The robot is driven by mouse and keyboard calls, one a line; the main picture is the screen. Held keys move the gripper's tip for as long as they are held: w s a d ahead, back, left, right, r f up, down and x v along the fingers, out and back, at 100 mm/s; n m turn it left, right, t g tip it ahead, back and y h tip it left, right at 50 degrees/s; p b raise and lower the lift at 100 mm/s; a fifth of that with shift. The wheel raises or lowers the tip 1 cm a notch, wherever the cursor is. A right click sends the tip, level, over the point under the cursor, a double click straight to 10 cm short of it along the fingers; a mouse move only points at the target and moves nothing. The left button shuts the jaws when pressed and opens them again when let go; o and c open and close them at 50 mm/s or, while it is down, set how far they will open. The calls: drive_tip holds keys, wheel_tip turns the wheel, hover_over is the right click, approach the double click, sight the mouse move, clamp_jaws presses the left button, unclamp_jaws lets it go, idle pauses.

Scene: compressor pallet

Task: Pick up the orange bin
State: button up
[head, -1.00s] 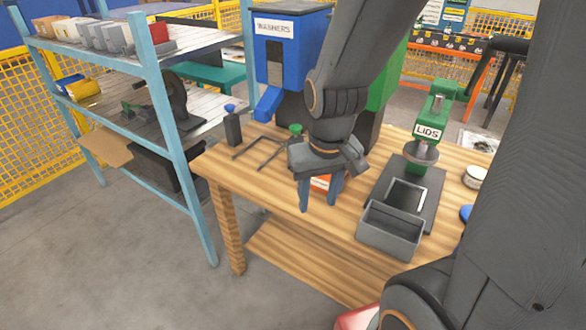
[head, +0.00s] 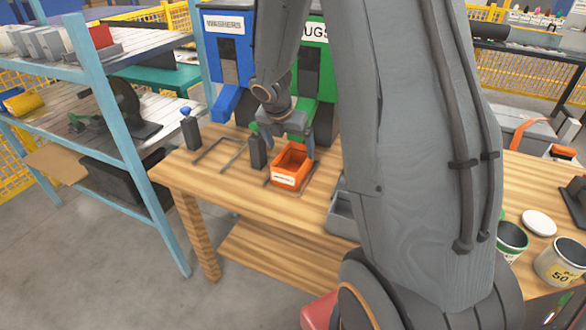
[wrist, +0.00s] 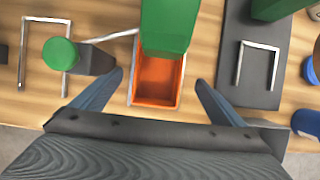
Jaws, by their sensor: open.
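The orange bin (head: 291,168) sits on the wooden workbench (head: 178,178), beneath the green dispenser's chute, with a white label on its front. It looks empty in the wrist view (wrist: 158,82), where the green chute (wrist: 168,28) covers its far end. My gripper (head: 290,145) is open above and behind the bin in the head view. In the wrist view its two blue fingers (wrist: 160,88) stand apart on either side of the bin, with gaps, and do not visibly touch it.
A bent metal frame (head: 212,150) lies on the bench at left. Blue (head: 228,60) and green dispensers (head: 312,75) stand behind.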

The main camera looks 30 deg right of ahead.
approach(293, 165)
drive_tip(key=shift+s+d+f, duration=0.2)
drive_tip(key=shift+s+f, duration=0.15)
drive_tip(key=shift+f, duration=0.35)
drive_tip(key=shift+s+d+f, duration=0.2)
drive_tip(key=shift+s+f, duration=0.15)
drive_tip(key=shift+f, duration=0.4)
drive_tip(key=c, duration=1.2)
drive_tip(key=shift+r, duration=0.1)
